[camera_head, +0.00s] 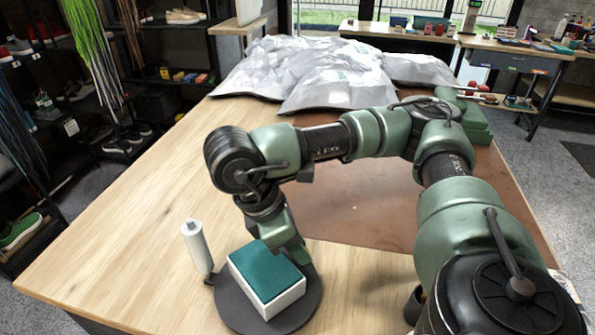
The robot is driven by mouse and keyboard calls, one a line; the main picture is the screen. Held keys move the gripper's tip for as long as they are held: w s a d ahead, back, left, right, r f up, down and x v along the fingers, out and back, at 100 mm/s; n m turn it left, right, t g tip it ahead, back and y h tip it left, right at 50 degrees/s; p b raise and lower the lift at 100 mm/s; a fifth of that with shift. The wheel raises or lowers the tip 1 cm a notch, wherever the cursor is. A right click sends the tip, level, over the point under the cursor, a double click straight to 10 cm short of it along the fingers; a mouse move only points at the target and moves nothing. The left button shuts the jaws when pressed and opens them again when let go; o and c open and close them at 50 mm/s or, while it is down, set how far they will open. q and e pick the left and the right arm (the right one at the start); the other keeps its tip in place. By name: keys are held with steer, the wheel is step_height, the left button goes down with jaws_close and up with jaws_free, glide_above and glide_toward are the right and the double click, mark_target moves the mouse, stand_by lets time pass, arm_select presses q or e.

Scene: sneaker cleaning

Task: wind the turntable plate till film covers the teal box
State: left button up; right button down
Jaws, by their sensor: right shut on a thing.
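The teal box (266,272), with a teal top and white lower sides, sits on the dark round turntable plate (235,312) near the table's front. The white film roll (197,249) stands upright on the plate's left side, tilted slightly. The box's top shows plain teal; I cannot tell whether any clear film lies on its sides. My right gripper (301,256) points down behind the box's far right corner, at the plate's far rim. It is shut on the plate there, with its fingertips mostly hidden by the box. My left gripper is not in view.
Grey-white wrapped bundles (335,82) lie across the table's far end. A brown mat (362,205) covers the table's right part, under my right arm. The wooden table top (135,215) is clear on the left. Shelves with shoes (120,142) stand beyond the left edge.

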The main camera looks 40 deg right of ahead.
steer(key=c, duration=1.3)
jaws_free()
steer(key=shift+o, duration=0.2)
steer(key=p+v, duration=0.1)
steer(key=v, duration=0.6)
steer(key=shift+a+r+p, duration=0.15)
steer(key=shift+r+p, duration=0.15)
steer(key=shift+r, duration=0.05)
